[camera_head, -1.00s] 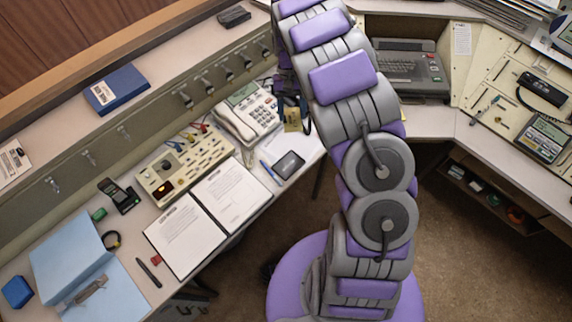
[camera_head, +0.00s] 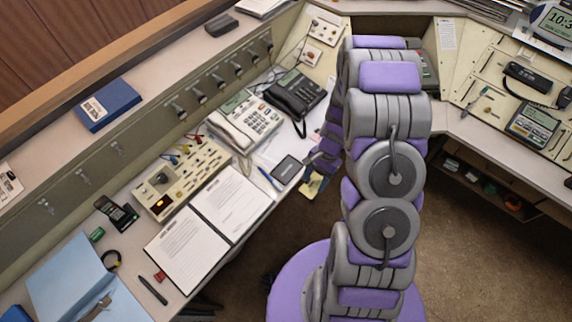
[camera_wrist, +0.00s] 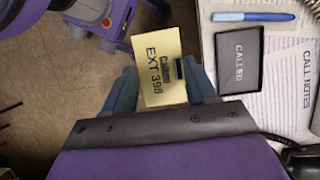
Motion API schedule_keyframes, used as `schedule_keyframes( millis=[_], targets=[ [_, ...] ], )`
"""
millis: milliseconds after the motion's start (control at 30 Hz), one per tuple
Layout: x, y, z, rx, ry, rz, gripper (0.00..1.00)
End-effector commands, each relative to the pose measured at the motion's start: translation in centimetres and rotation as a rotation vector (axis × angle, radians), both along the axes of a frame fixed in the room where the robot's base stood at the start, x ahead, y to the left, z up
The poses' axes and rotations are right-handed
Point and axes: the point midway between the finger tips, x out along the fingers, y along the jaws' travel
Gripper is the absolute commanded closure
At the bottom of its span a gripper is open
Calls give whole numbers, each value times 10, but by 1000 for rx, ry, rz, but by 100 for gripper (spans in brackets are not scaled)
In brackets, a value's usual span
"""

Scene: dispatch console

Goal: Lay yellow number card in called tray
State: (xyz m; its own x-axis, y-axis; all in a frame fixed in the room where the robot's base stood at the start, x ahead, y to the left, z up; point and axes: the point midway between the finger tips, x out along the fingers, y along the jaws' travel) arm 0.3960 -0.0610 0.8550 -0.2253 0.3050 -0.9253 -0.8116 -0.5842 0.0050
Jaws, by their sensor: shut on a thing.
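The yellow number card (camera_wrist: 158,62), printed EXT 398, is between the two fingers of my gripper (camera_wrist: 162,88), which is shut on it. In the head view the card (camera_head: 313,187) hangs at the desk's front edge, and my gripper (camera_head: 322,160) is partly hidden by my arm. The called tray (camera_wrist: 238,58) is a small dark rectangle with pale lettering, lying on the desk just right of the card in the wrist view. It looks empty. The tray also shows in the head view (camera_head: 287,169), up and left of the card. Card and tray are apart.
A blue pen (camera_wrist: 254,16) lies beside the tray, and a call notes sheet (camera_wrist: 290,85) lies under and beside it. A white phone (camera_head: 243,121), a black phone (camera_head: 295,94) and an open binder (camera_head: 210,222) surround that area. Floor is open beyond the desk edge.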

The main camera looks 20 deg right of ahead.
Motion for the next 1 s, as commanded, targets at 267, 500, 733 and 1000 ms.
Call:
schedule_keyframes(
  millis=[267,500,733,1000],
  targets=[
    [61,32,-9,1,-3,4,75],
    [102,57,-13,-2,-3,4,75],
    [115,65,-14,2,2,2,75],
    [114,64,-46,3,3,0,75]
  ],
)
